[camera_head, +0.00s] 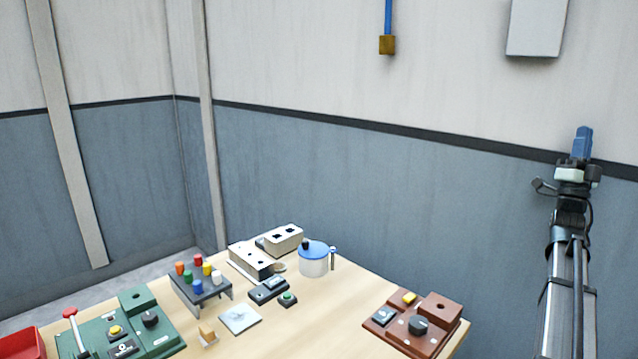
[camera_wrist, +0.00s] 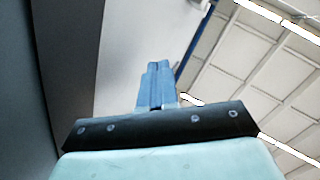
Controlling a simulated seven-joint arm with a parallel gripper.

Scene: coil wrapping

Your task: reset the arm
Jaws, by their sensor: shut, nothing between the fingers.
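My gripper (camera_head: 582,141) is at the right of the head view, raised above the table and pointing up. Its blue fingers are shut together with nothing between them. In the wrist view the shut blue fingers (camera_wrist: 155,88) point up past the dark bracket, toward the wall and ceiling. My arm stands upright along the right edge of the head view, to the right of the table (camera_head: 340,318).
The table holds a green control box (camera_head: 150,343), a brown control box (camera_head: 415,322), a blue-lidded jar (camera_head: 314,262), a rack of coloured pegs (camera_head: 201,284) and beige parts (camera_head: 252,262). A wall box (camera_head: 537,25) hangs above. Air around my gripper looks clear.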

